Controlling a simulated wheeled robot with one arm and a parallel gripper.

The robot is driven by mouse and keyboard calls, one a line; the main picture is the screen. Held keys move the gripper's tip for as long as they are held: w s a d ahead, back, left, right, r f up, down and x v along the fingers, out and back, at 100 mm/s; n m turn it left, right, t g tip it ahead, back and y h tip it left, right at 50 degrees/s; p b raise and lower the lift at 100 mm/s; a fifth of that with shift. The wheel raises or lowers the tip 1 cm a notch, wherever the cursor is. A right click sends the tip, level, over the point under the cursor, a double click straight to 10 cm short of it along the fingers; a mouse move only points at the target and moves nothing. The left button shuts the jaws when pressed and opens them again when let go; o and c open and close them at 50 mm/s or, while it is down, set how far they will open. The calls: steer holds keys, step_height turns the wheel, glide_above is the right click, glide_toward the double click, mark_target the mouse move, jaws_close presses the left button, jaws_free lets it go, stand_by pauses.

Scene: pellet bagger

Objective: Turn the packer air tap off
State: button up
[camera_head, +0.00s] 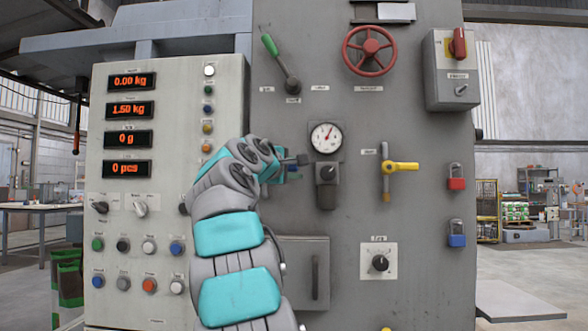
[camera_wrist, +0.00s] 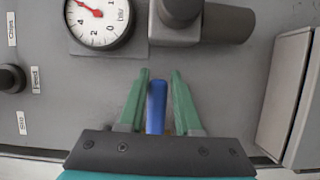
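In the wrist view a narrow blue lever (camera_wrist: 156,105) lies between the two green fingers of my gripper (camera_wrist: 160,85). The fingers stand apart on either side of it, and I see no firm grip. In the head view my gripper (camera_head: 296,163) is at the panel, left of the regulator (camera_head: 327,185) below the pressure gauge (camera_head: 326,138). Only a bit of blue shows there; my arm hides most of the tap. I cannot read its label.
A yellow-handled tap (camera_head: 401,167) is to the right of the regulator. A red handwheel (camera_head: 369,50) and a green-tipped lever (camera_head: 281,62) are above. A grey cabinet door (camera_head: 303,262) juts below. Red (camera_head: 456,177) and blue (camera_head: 456,234) padlocks hang at right.

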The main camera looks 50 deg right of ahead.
steer(key=o, duration=0.4)
steer(key=shift+c, duration=0.2)
steer(key=shift+w+a, duration=0.1)
steer(key=shift+a, duration=0.15)
steer(key=b+v, duration=0.1)
steer(key=v, duration=0.6)
steer(key=shift+a, duration=0.2)
